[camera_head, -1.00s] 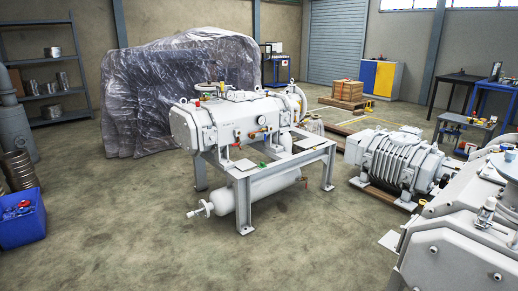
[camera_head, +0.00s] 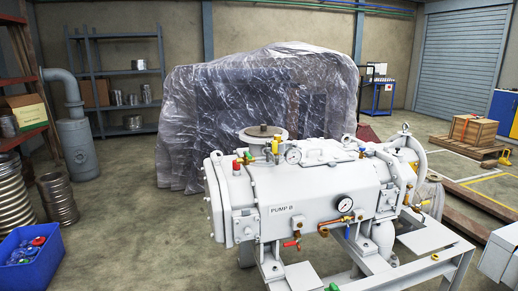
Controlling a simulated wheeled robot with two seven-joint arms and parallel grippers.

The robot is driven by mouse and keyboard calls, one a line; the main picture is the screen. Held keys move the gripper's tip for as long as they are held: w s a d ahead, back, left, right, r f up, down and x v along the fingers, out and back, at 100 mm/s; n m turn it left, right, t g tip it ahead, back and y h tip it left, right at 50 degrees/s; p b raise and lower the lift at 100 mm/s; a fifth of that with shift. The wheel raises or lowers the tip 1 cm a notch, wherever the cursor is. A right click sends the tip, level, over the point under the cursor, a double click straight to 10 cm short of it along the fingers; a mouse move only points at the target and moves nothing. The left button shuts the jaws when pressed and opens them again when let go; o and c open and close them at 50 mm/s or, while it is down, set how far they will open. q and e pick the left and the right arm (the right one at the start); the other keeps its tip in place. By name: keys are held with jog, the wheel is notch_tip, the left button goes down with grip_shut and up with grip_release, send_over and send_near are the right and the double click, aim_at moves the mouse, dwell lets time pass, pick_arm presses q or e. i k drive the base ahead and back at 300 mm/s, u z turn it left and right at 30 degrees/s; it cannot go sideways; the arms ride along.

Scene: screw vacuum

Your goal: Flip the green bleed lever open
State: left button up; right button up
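The white pump marked "PUMP B" (camera_head: 300,205) stands on a grey frame in the middle of the view. A small green part (camera_head: 332,287), possibly the green lever, shows at the bottom edge below the pump and is partly cut off. Another small green part (camera_head: 247,157) sits on the pump's top left, beside a red cap (camera_head: 237,167). I cannot tell which green part is the bleed lever, or its position. Neither of my grippers is in view.
A red-handled valve (camera_head: 291,244) and a gauge (camera_head: 344,204) are on the pump's front. A blue bin (camera_head: 35,262) stands at the lower left. A plastic-covered machine (camera_head: 260,110) is behind the pump. Floor between the bin and pump is clear.

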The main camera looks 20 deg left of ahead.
aim_at(247, 154)
jog(key=u, duration=0.7)
jog(key=k, duration=0.35)
jog(key=z, duration=0.6)
jog(key=k, duration=1)
jog(key=u, duration=0.25)
jog(key=i, duration=0.65)
jog(key=u, duration=0.8)
jog(key=i, duration=0.9)
jog(key=z, duration=0.9)
jog(key=i, duration=0.55)
jog(key=z, duration=0.6)
